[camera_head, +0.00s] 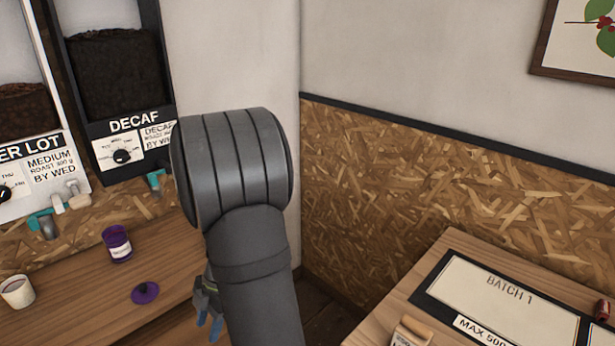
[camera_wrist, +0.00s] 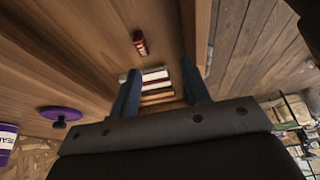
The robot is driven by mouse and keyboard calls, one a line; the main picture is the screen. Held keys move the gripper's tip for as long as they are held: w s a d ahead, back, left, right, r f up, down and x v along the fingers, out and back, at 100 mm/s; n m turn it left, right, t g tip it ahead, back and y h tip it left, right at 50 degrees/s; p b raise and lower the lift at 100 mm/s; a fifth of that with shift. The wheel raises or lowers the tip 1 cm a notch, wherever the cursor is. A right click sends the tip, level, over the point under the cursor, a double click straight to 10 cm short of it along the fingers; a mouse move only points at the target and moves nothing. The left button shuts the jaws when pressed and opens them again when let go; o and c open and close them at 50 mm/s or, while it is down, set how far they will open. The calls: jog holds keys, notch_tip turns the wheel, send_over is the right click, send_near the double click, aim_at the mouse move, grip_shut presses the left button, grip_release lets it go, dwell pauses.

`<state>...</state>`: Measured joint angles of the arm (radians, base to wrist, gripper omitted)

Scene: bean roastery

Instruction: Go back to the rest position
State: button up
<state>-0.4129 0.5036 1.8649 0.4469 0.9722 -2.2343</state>
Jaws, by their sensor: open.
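My gripper (camera_head: 208,310) shows low in the head view, partly hidden behind my grey arm, beside the front edge of the left wooden counter (camera_head: 70,300). In the wrist view my gripper (camera_wrist: 160,80) has its two blue fingers spread apart. A stack of flat, pale and brown, book-like things (camera_wrist: 155,88) shows between the fingers in that view. It seems to lie beyond them, and I cannot tell how far. I see no object held.
A tray marked BATCH 1 (camera_head: 470,285) lies on the right table. A small red object (camera_wrist: 140,43) shows in the wrist view.

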notch_tip(320, 180, up, 15)
jog(key=shift+w+d+f+m+t+y, duration=0.1)
jog(key=shift+w+d+m+t+y, duration=0.05)
jog(key=shift+w+d+m, duration=0.6)
jog(key=shift+w+d+f+m+t+y, duration=0.15)
jog(key=shift+w+d+m, duration=0.3)
jog(key=shift+w+d, duration=0.5)
jog(key=shift+c, duration=0.2)
